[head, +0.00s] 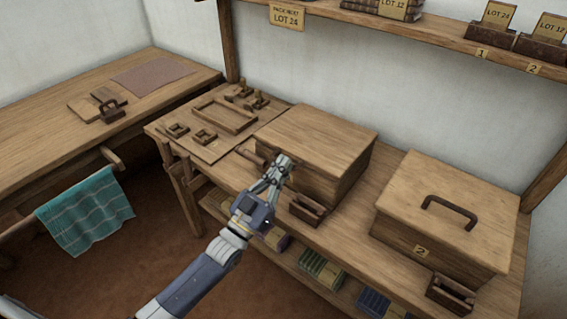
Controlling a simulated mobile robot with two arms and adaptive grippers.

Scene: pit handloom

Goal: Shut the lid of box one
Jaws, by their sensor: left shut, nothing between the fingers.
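Box one, a wooden box (325,140), stands in the middle of the bench. Its top is level and plain, with no handle showing on it. No gap shows under the top, but my gripper hides part of the front, and I see no number on it. My left gripper (281,163) is shut and empty at the box's front left, close to the top edge; I cannot tell whether it touches. A small dark bar (250,156) shows just left of the box. My right gripper is not in view.
Box two (448,215), with a handle on its lid, stands to the right. Small wooden holders (308,207) sit before both boxes. A board with a frame and tools (205,143) lies left. A shelf (430,33) runs above; a teal cloth (87,213) hangs far left.

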